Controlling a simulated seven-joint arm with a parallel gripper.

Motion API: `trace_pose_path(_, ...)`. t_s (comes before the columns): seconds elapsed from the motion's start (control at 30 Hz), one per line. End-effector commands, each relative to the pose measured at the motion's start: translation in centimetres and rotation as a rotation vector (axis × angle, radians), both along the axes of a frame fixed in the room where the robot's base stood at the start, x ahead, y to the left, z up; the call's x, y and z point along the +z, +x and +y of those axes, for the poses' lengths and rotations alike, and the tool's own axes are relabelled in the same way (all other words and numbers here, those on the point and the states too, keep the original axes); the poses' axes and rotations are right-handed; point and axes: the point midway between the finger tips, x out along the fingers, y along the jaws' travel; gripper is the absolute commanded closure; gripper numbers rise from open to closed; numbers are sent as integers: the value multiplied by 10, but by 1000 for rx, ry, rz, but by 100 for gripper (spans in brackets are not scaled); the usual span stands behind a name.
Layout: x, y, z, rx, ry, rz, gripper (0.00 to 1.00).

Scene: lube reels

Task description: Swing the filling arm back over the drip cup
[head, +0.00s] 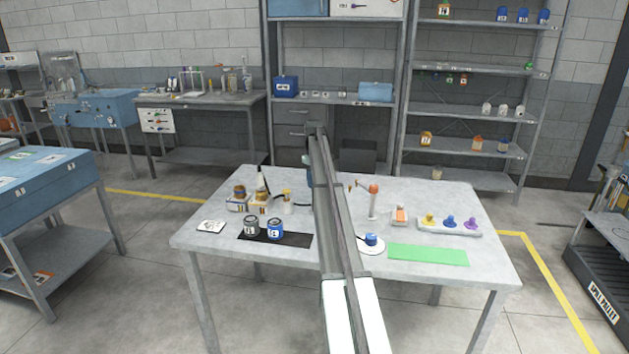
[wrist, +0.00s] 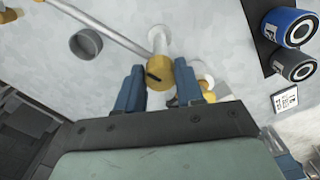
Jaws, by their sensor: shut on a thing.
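In the wrist view my gripper (wrist: 160,88) has its two blue fingers on either side of a brass knob (wrist: 160,70) with a dark slot, shut on it. The knob sits by a pale round post. A thin grey rod, which looks like the filling arm (wrist: 112,28), runs from beside the knob to the upper left. A grey round cup, probably the drip cup (wrist: 86,44), stands below the rod in the picture. The rod's far end is out of the wrist view. In the head view my arm hides most of this spot.
A blue can (head: 275,229) and a grey can (head: 251,226) stand on a black mat (head: 300,240). An orange-topped post (head: 373,202), a tray of coloured pieces (head: 464,231) and a green mat (head: 428,254) lie right of my arm. A white card (head: 211,227) lies at the left.

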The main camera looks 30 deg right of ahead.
Motion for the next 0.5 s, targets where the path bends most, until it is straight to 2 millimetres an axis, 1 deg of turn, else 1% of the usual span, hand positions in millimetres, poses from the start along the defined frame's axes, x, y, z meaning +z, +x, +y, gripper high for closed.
trace_pose_path(0.2, 0, 0, -1, 205, 0, 0, 100)
trace_pose_path(0.5, 0, 1, -1, 455, -1, 0, 100)
